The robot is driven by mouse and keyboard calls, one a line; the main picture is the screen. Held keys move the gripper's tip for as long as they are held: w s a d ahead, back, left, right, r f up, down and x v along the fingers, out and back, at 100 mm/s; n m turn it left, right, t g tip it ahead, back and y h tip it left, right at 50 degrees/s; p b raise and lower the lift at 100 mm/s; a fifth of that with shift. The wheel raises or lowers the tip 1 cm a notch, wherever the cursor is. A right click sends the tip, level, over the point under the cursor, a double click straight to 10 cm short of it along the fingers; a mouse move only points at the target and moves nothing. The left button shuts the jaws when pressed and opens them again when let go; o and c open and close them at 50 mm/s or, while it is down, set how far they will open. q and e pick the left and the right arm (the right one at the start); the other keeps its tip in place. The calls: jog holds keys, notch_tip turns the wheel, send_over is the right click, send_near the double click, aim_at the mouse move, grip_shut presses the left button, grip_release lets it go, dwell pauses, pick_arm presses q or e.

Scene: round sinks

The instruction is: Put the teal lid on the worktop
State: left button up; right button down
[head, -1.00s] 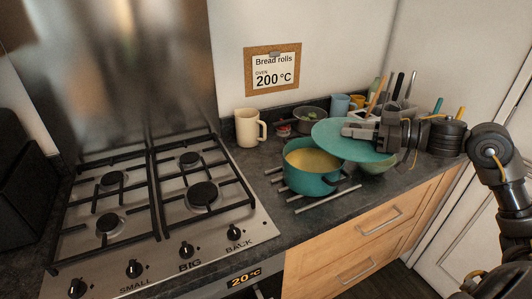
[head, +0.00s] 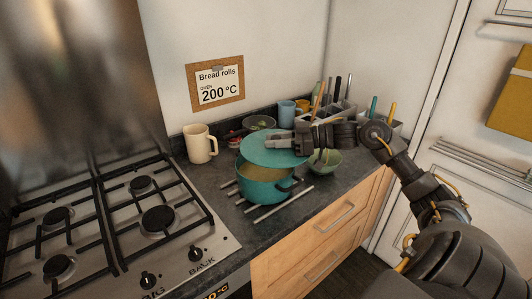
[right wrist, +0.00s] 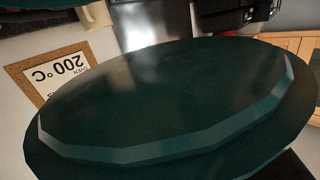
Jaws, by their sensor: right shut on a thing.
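The teal lid (head: 268,152) is held in the air, over the back part of the teal pot (head: 262,192). It fills most of the right wrist view (right wrist: 165,105). My right gripper (head: 284,142) is shut on the lid, reaching in from the right; its fingertips are partly hard to make out. The pot stands on a metal rack and its pale yellow contents show at the front. Whether the lid touches the pot's rim, I cannot tell. The dark worktop (head: 208,176) runs around the pot. My left gripper is not in view.
A cream mug (head: 199,144) stands left of the pot, with a dark bowl (head: 259,123) and a blue cup (head: 287,114) behind. A green bowl (head: 326,162) is right of the pot. A utensil holder stands farther right. The gas hob (head: 120,220) is at left.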

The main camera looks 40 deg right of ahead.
jog(key=w+f+p, duration=0.1)
jog(key=w+f, duration=0.4)
jog(key=shift+d+f, duration=0.15)
jog(key=shift+d, duration=0.3)
jog(key=f+p, duration=0.1)
jog(key=f, duration=0.1)
jog(key=w+f+p, duration=0.1)
jog(key=shift+d+f, duration=0.1)
jog(key=shift+f, duration=0.3)
